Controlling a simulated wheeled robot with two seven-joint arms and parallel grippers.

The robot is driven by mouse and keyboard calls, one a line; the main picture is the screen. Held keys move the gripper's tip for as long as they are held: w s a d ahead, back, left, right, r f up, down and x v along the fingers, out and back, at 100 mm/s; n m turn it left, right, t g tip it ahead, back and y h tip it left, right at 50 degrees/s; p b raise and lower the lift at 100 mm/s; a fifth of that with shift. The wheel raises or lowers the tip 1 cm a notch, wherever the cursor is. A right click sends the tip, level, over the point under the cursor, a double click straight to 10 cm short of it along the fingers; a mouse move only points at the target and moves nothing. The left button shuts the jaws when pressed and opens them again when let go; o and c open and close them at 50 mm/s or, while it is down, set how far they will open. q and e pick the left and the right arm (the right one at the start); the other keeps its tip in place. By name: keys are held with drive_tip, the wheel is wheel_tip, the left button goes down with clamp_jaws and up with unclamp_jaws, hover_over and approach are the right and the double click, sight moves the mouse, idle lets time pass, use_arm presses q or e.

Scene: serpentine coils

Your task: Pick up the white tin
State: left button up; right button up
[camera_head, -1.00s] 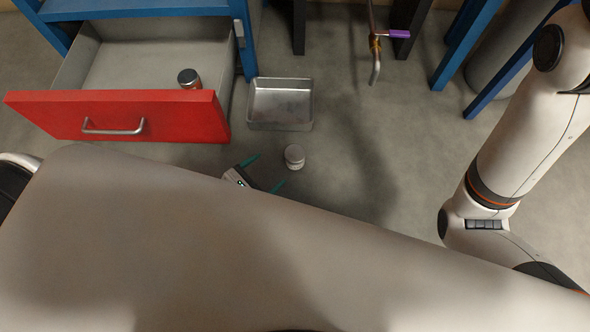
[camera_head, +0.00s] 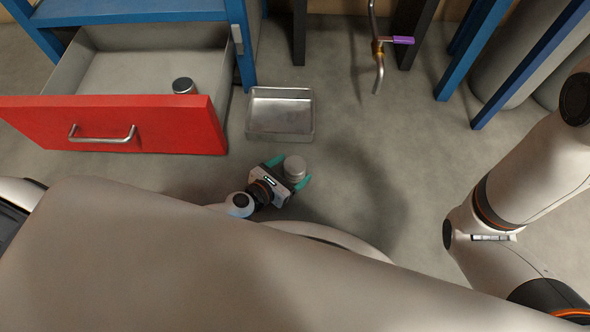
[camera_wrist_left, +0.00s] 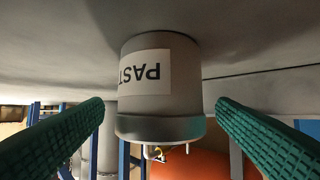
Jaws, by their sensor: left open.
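The white tin (camera_head: 294,164) is a pale round can that stands on the grey floor in the head view. My left gripper (camera_head: 289,172) is open, with its green fingers on either side of the tin. In the left wrist view the tin (camera_wrist_left: 150,80) appears upside down with a label reading "PAST", between the two green fingers. A gap shows between each finger and the tin there. My right arm shows at the right of the head view, but its gripper is out of view.
A metal tray (camera_head: 281,134) lies just beyond the tin. An open drawer with a red front (camera_head: 180,130) holds another can (camera_head: 183,86). A pipe with a purple-handled tap (camera_head: 379,62) and blue posts stand at the back. Floor right of the tin is clear.

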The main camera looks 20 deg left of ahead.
use_arm(q)
drive_tip(key=shift+x, duration=1.2)
drive_tip(key=shift+a+f, duration=0.1)
drive_tip(key=c, duration=1.2)
